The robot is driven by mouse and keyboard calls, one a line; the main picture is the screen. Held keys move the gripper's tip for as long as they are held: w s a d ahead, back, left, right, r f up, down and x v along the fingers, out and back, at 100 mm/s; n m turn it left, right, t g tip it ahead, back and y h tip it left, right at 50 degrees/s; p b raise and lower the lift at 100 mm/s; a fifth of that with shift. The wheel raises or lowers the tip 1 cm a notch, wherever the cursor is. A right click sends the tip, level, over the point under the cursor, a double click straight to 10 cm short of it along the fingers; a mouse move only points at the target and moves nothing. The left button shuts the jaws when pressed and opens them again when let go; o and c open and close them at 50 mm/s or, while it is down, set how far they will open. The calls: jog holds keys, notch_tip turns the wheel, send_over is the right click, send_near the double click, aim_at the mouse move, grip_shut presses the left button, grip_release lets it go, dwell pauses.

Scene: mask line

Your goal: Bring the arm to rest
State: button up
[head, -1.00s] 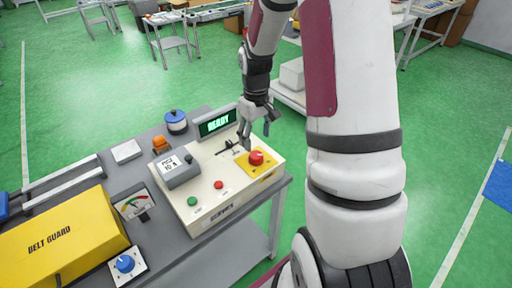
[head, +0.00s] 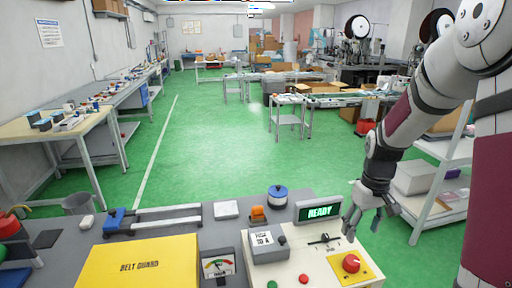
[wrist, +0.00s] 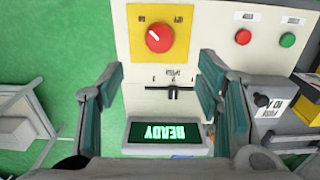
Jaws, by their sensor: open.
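My gripper (head: 368,221) hangs from my arm at the right of the head view, above the control box (head: 323,272). Its fingers are apart and nothing is between them. In the wrist view my gripper (wrist: 160,100) shows two teal-padded fingers spread on either side of the box's display and slider. The display (wrist: 165,131) reads READY; it also shows in the head view (head: 319,212). A red knob on a yellow plate (wrist: 159,37) is beyond the fingertips, apart from them.
A yellow belt guard (head: 138,264), a dial gauge (head: 217,268) and a blue-lidded pot (head: 277,195) are on the grey bench. A shelf rack (head: 430,180) stands right of my gripper. Green floor (head: 210,140) is open beyond the bench.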

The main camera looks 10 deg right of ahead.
jog(key=s+a+r+t, duration=0.1)
jog(key=s+a+r, duration=0.35)
jog(key=r, duration=0.35)
jog(key=s+a+r+t, duration=0.2)
jog(key=s+a+r, duration=0.1)
jog(key=a+r, duration=0.35)
jog(key=s+a+r+t, duration=0.1)
jog(key=s+a+r, duration=0.1)
jog(key=s, duration=0.3)
jog(key=s+a+r+t, duration=0.1)
jog(key=s+a+r, duration=0.2)
jog(key=s, duration=0.3)
jog(key=shift+s+a+r+m, duration=0.2)
jog(key=shift+a+m, duration=0.1)
jog(key=shift+a, duration=0.5)
